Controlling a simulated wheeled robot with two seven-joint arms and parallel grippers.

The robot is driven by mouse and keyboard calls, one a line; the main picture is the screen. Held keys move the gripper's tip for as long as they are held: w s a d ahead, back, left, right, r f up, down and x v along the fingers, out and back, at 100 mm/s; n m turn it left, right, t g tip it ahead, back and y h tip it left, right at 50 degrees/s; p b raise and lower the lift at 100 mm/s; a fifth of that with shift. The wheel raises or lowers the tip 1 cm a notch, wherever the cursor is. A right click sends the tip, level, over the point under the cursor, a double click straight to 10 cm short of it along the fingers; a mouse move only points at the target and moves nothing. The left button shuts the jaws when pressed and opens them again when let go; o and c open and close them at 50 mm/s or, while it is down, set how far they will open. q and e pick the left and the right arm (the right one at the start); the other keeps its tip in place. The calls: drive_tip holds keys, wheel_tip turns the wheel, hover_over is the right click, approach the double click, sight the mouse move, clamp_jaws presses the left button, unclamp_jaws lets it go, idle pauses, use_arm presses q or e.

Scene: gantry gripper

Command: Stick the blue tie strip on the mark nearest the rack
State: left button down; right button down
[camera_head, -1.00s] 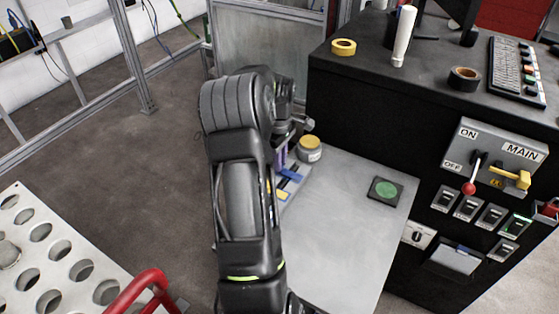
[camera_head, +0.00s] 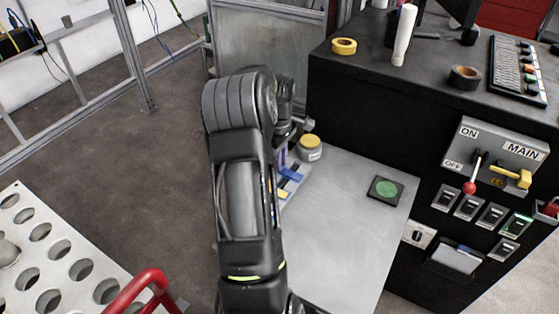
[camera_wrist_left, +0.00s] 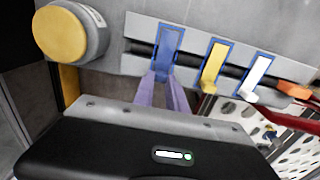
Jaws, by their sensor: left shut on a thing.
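A blue strip (camera_wrist_left: 168,45) stands in a slotted grey holder (camera_wrist_left: 140,58) in the left wrist view. My left gripper's purple fingers (camera_wrist_left: 164,84) are shut on its lower end. A yellow strip (camera_wrist_left: 214,62) and a white strip (camera_wrist_left: 256,74) are in the same holder, to the right. In the head view my left gripper (camera_head: 283,157) is mostly hidden behind my arm, at the worktop's left edge. A dark square with a green disc (camera_head: 387,189) lies on the grey worktop (camera_head: 345,235). My right gripper is not in view.
A yellow-lidded jar (camera_head: 310,147) stands close beside the holder. A black cabinet with switches (camera_head: 350,120) borders the worktop's right and far side. A perforated white plate (camera_head: 65,245) and a red handle (camera_head: 140,288) are at the left. The worktop's middle is clear.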

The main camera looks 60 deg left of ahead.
use_arm(q)
drive_tip(key=c, duration=0.8)
unclamp_jaws()
drive_tip(key=shift+r, duration=0.1)
drive_tip(key=shift+r+p, duration=2.35)
drive_tip(key=shift+r, duration=1.1)
